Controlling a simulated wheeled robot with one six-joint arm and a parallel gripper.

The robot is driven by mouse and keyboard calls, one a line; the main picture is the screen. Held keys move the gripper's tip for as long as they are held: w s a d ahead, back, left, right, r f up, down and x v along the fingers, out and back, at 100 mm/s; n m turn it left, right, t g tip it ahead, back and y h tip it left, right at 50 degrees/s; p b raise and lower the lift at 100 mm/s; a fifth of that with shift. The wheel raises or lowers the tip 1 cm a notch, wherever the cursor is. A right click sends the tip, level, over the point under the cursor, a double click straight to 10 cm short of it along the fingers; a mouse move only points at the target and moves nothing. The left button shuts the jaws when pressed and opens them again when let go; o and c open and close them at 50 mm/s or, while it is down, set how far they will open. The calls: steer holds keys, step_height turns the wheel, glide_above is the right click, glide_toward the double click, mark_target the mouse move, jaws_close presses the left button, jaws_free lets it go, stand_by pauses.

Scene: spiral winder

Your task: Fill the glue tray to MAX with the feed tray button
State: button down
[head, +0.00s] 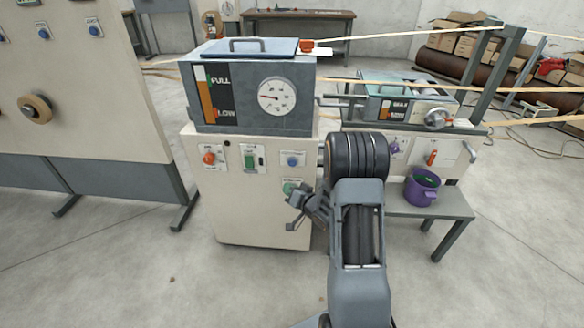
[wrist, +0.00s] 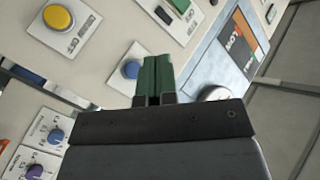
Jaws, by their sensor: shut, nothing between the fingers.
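My gripper (head: 291,188) is shut and empty in front of the cream cabinet's lower panel. Its green fingertips (wrist: 157,76) touch each other in the wrist view. In the head view my gripper covers that spot, below a blue button (head: 292,161). The blue button also shows beside the fingertips in the wrist view (wrist: 130,68); contact cannot be told. The glue tray (head: 420,88) is at right, with a MAX gauge (head: 394,110) showing orange low at its left.
The grey tank (head: 235,75) above the panel has a FULL/LOW gauge (head: 212,95) and a dial (head: 277,97). A red knob (head: 209,158) and a green switch (head: 249,158) are also on the panel. A purple bucket (head: 422,188) stands on the bench at right.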

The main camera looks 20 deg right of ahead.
mark_target(292, 163)
steer(key=w+d, duration=0.4)
steer(key=w, duration=0.3)
steer(key=shift+w+d+b, duration=0.15)
steer(key=shift+w+b, duration=0.15)
steer(key=shift+b, duration=0.05)
steer(key=shift+w+d, duration=0.1)
steer(key=shift+w, duration=0.1)
stand_by(2.2)
steer(key=shift+w+d, duration=0.15)
steer(key=shift+w, duration=0.05)
